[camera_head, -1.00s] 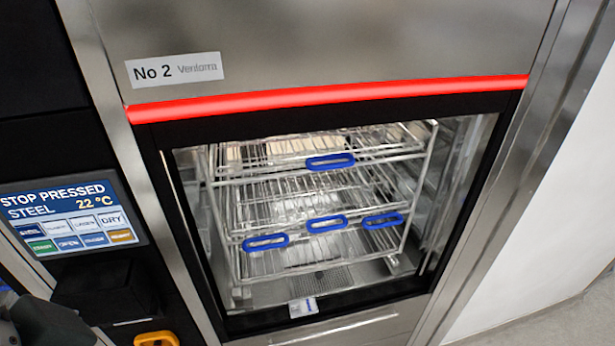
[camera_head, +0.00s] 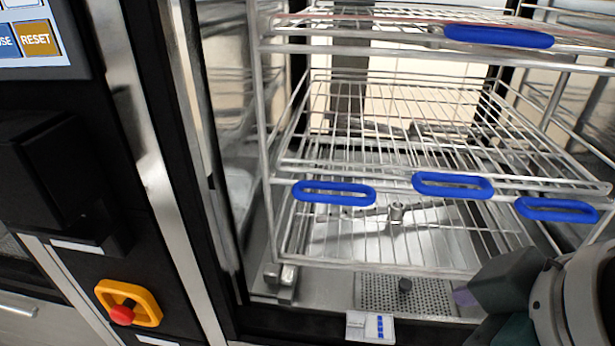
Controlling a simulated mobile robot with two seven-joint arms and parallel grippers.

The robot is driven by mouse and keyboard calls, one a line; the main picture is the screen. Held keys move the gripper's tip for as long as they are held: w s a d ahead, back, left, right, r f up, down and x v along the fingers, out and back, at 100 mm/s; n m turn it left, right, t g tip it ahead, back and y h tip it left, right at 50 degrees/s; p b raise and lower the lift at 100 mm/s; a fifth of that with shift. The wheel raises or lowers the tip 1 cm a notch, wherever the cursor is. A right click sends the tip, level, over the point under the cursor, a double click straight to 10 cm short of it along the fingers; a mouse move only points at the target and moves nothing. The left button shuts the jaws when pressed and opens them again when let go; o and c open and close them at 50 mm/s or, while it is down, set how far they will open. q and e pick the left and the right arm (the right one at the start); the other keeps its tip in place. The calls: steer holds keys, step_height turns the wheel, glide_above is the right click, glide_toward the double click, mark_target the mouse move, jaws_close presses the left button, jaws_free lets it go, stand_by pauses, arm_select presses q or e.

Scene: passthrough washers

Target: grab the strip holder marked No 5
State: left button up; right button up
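No holder with a readable No 5 shows. A small white piece with blue marks (camera_head: 370,327) is at the front lower edge of the washer opening; any number on it is too small to read, and I cannot tell whether it is a strip holder. Part of my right arm with the dark gripper (camera_head: 500,288) comes in at the lower right, in front of the rack's lower right corner. Its fingertips are not clear, so I cannot tell whether it is open or shut. My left gripper is out of view.
A wire rack (camera_head: 410,268) with several blue handles (camera_head: 333,193) fills the open washer chamber. A perforated drain plate (camera_head: 400,294) lies on the chamber floor. The left panel carries a red stop button on a yellow base (camera_head: 128,307) and a dark protruding box (camera_head: 45,170).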

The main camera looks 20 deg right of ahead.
steer(key=w+f+n+t+b, duration=0.1)
steer(key=w+f+t+b, duration=0.25)
steer(key=w+f, duration=0.2)
steer(key=w+a+r+n+t+y+b, duration=0.1)
steer(key=w+a+r+n+t+b, duration=0.1)
steer(key=w+r+n+t+b, duration=0.3)
steer(key=w+a+r+n+t+b, duration=0.1)
steer(key=w+r+t, duration=0.25)
steer(key=w, duration=0.45)
steer(key=a+r+n+t+y+b, duration=0.2)
steer(key=a+r+n+y+b, duration=0.2)
steer(key=a+r+n+y, duration=0.5)
steer(key=s+a+f+n+g+y+b, duration=0.1)
steer(key=a+f+n+g+y+b, duration=0.2)
steer(key=a+n+g+y, duration=0.55)
steer(key=n+g+h+b, duration=1.25)
steer(key=n+h, duration=0.55)
steer(key=n, duration=0.3)
glide_above(364, 319)
step_height(364, 319, down, 28)
steer(key=t, duration=0.1)
steer(key=shift+m, duration=0.25)
step_height(364, 319, down, 9)
steer(key=shift+w+d+f+b, duration=0.1)
steer(key=shift+w+d+b, duration=0.05)
steer(key=shift+b, duration=0.95)
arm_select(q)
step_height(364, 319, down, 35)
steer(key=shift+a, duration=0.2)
